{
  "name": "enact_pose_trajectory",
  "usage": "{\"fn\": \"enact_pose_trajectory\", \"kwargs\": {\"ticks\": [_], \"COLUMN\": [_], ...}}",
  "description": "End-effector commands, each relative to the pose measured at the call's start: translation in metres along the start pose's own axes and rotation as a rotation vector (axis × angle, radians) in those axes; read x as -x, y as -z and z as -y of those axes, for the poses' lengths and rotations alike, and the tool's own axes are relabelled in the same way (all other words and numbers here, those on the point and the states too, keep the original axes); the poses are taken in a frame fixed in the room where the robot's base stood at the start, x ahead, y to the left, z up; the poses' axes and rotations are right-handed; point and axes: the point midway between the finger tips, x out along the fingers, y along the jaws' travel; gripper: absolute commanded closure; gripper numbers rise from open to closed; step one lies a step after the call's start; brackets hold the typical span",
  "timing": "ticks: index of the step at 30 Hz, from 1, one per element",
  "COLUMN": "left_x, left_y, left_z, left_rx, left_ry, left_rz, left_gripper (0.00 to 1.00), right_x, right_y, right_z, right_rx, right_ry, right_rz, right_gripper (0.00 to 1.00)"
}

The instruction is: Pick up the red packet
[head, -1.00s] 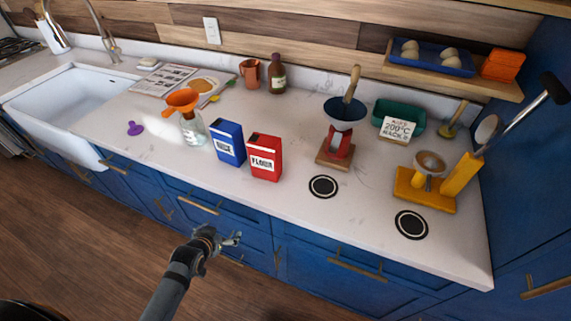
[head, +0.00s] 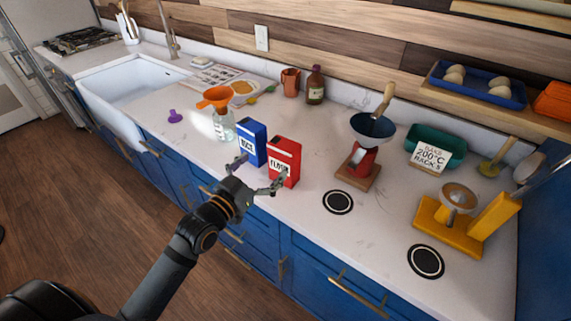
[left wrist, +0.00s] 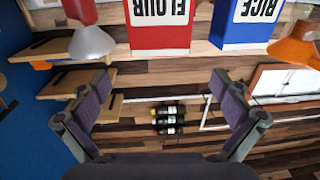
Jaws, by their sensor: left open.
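The red packet (head: 285,155), labelled FLOUR, stands upright on the white counter near its front edge. In the left wrist view, which is upside down, the red packet (left wrist: 160,38) shows at the top, just left of centre. A blue packet (head: 251,140), labelled RICE, stands close beside it on the left. My left gripper (head: 258,173) is open and empty in front of the two packets, its right finger overlapping the red packet's lower part in the picture. In the left wrist view the spread fingers (left wrist: 162,90) show nothing held between them. My right gripper is not in view.
A glass bottle (head: 224,129) with an orange funnel stands left of the blue packet. A red stand with a dark bowl (head: 372,131) is to the right. Yellow scales (head: 447,226) stand farther right. The counter between the red packet and the stand is clear.

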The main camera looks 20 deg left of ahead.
Motion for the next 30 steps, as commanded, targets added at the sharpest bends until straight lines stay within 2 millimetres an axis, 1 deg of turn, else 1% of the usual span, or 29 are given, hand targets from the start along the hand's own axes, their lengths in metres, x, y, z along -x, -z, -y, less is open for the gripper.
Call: {"fn": "enact_pose_trajectory", "kwargs": {"ticks": [1, 3, 6, 8, 14, 19, 21, 24, 30], "left_x": [-0.009, -0.020, -0.036, -0.041, -0.049, -0.078, -0.088, -0.096, -0.097], "left_y": [-0.005, -0.004, -0.001, -0.001, 0.001, 0.007, 0.004, 0.003, 0.002], "left_z": [0.001, -0.001, 0.000, -0.001, -0.001, -0.003, -0.002, -0.002, -0.002], "left_rx": [0.006, 0.006, 0.005, 0.004, 0.002, 0.007, 0.004, 0.002, 0.000], "left_ry": [0.004, -0.003, 0.001, -0.001, -0.003, -0.004, -0.003, -0.004, -0.004], "left_rz": [-0.006, -0.009, -0.003, -0.002, -0.001, -0.002, 0.000, 0.001, 0.002], "left_gripper": [0.00, 0.00, 0.00, 0.00, 0.00, 0.00, 0.00, 0.00, 0.00], "right_x": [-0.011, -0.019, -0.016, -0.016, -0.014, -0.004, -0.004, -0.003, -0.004], "right_y": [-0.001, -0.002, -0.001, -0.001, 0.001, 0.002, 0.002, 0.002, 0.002], "right_z": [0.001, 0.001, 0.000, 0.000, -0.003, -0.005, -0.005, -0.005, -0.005], "right_rx": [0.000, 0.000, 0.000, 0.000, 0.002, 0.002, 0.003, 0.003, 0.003], "right_ry": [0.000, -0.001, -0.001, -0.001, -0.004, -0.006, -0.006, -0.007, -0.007], "right_rz": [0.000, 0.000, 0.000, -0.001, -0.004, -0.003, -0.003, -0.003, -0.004], "right_gripper": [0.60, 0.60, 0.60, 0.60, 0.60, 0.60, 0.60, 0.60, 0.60]}}
